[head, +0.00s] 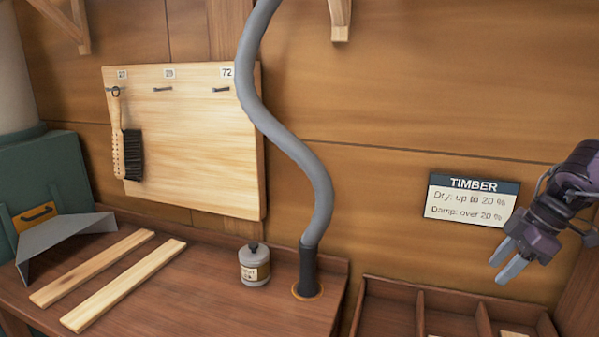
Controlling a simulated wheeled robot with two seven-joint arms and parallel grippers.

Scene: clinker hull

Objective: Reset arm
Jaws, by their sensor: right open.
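My right gripper (508,262) is at the right of the head view, on a dark purple arm that comes in from the right edge. Its two grey fingers are apart and point down and to the left, with nothing between them. It hangs in front of the wooden wall, below and right of the TIMBER sign (470,200) and above the divided tray. My left gripper does not show.
A divided wooden tray (388,296) lies below the right gripper. A grey hose (300,150) runs down to the bench (190,305). Two wooden strips (92,268) (124,287), a lidded tin (254,268) and a bent grey sheet (62,240) lie on it. A brush (133,155) hangs on a pegboard (195,140).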

